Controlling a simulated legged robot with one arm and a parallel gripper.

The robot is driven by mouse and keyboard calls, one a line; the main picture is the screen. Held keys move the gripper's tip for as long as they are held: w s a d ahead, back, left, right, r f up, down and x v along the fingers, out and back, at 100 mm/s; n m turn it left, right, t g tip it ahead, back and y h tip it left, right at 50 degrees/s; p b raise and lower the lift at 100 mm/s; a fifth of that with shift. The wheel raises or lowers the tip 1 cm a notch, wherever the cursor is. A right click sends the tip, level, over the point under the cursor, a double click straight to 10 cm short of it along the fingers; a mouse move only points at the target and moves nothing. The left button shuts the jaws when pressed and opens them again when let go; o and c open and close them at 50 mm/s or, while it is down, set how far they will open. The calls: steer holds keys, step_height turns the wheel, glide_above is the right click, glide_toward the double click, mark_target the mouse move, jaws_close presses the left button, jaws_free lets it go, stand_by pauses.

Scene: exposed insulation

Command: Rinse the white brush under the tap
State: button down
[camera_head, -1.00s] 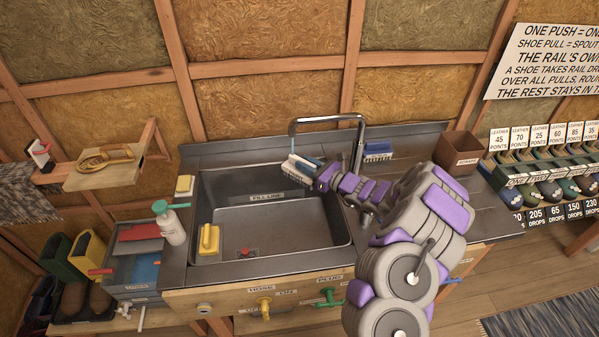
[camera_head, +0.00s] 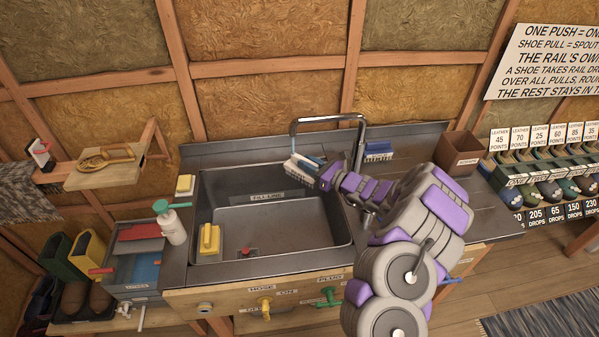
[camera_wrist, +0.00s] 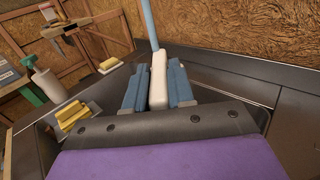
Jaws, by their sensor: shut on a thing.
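The white brush (camera_head: 303,166) is in my gripper (camera_head: 316,168), above the back right of the sink (camera_head: 216,258). Its bristles face down into the basin. In the wrist view, the white brush handle (camera_wrist: 158,80) stands between the two blue fingers of my gripper (camera_wrist: 157,92), which are shut on it. The chrome tap (camera_head: 330,119) arches over the basin. A thin light blue stream of water (camera_head: 293,143) drops from its spout to the brush. The stream also shows in the wrist view (camera_wrist: 150,24), behind the handle. The bristles are hidden there.
A yellow brush (camera_head: 209,240) stands at the basin's left, near a red plug (camera_head: 246,252). A soap bottle (camera_head: 171,224) is on the left rim. A yellow HOSE handle (camera_head: 265,306) and green PLUG handle (camera_head: 327,297) are on the front. A blue brush (camera_head: 378,150) is right of the tap.

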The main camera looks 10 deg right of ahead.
steer(key=shift+s+a, duration=0.1)
steer(key=shift+s, duration=0.05)
steer(key=shift+s+d, duration=0.1)
steer(key=shift+d, duration=0.15)
steer(key=shift+s+d, duration=0.2)
steer(key=p+v, duration=0.3)
steer(key=v, duration=0.4)
steer(key=shift+s, duration=0.2)
steer(key=shift+a, duration=0.1)
stand_by(1.2)
steer(key=s+d+r+p, duration=0.3)
steer(key=r+p, duration=0.1)
steer(key=shift+s+d+p, duration=0.15)
steer(key=shift+s+p, duration=0.2)
stand_by(0.6)
